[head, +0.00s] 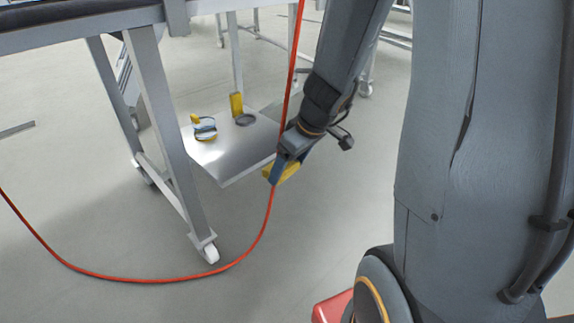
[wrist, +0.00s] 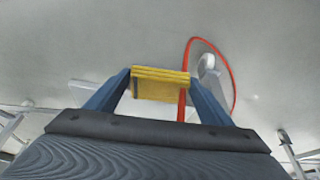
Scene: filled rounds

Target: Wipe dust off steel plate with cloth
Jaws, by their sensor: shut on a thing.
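The steel plate (head: 228,163) is a shiny grey sheet low down beside the table leg in the head view. I cannot make out dust on it. My gripper (head: 281,169) is just off the plate's right front corner, pointing down. It is shut on the cloth (head: 287,173), a yellow folded piece. In the wrist view the cloth (wrist: 160,76) shows as a layered yellow block between the two blue fingers of my gripper (wrist: 160,84). I cannot tell how high the cloth is relative to the plate.
A blue-and-yellow item (head: 204,130), a yellow block (head: 236,104) and a dark ring (head: 245,120) sit on the plate's far part. A red hose (head: 150,281) hangs right by my gripper and loops over the floor. A table leg (head: 172,135) stands left of the plate.

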